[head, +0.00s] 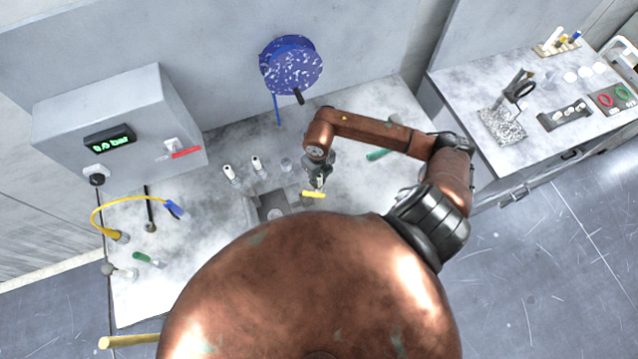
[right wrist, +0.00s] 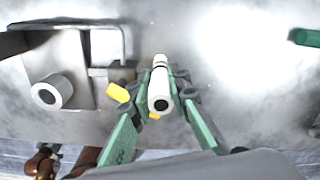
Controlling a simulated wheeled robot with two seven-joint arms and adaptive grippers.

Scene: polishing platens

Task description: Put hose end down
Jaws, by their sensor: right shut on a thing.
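A yellow hose (head: 130,200) arches above the bench at the left. A blue end piece (head: 175,208) sits at its right end. My right gripper (head: 318,184) is over the middle of the bench, well to the right of that hose. In the right wrist view, its green-backed fingers (right wrist: 160,104) are shut on a white cylinder (right wrist: 160,84) with a dark round opening. Yellow pieces (right wrist: 118,92) show beside and below the cylinder; a yellow bar also shows under the gripper in the head view (head: 313,194). I cannot tell how they are joined. My left gripper is not in view.
A grey holder (right wrist: 60,60) with another white cylinder (right wrist: 52,92) is left of my right gripper. A blue reel (head: 290,65) is on the back wall. A pressure box (head: 120,120) stands at back left. A second table (head: 500,90) stands right.

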